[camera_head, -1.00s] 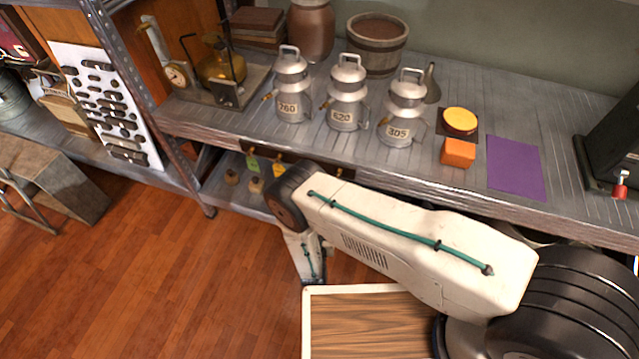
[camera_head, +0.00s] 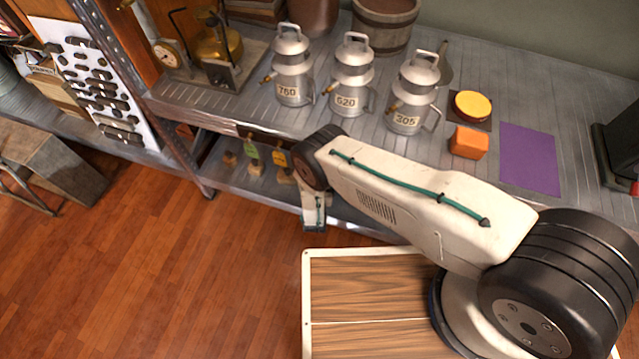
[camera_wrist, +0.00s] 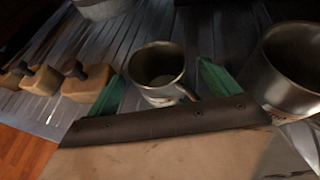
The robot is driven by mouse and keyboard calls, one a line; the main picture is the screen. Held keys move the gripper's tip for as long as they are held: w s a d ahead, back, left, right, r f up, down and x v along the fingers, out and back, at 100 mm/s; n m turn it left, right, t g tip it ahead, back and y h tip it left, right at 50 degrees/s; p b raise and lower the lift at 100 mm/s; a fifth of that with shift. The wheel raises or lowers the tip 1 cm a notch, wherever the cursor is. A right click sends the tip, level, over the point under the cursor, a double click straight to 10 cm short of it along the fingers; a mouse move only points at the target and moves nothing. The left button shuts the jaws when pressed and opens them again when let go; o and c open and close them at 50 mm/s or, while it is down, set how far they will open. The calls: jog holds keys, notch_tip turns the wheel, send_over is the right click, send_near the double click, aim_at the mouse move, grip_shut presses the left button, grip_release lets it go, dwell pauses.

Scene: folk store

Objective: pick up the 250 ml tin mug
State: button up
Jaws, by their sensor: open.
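A small metal mug (camera_wrist: 157,92) stands upright on the lower shelf in the wrist view, with a mark on its side too blurred to read. A larger metal mug (camera_wrist: 290,98) stands to its right, cut by the frame edge. I cannot read which is the 250 ml one. My gripper (camera_wrist: 163,82) is open, its green fingertips apart, one on each side of the small mug's near part. I cannot tell whether they touch it. In the head view both mugs and the fingertips are hidden behind my arm and the upper shelf.
Several wooden blocks (camera_wrist: 88,84) with dark tops stand left of the small mug. A grey tub (camera_wrist: 100,8) is behind. Above, the metal shelf top (camera_head: 350,130) holds three numbered cans (camera_head: 413,92) and an orange block (camera_head: 468,142). A shelf post (camera_head: 135,92) stands at left.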

jog(key=shift+w, duration=0.1)
jog(key=c, duration=1.1)
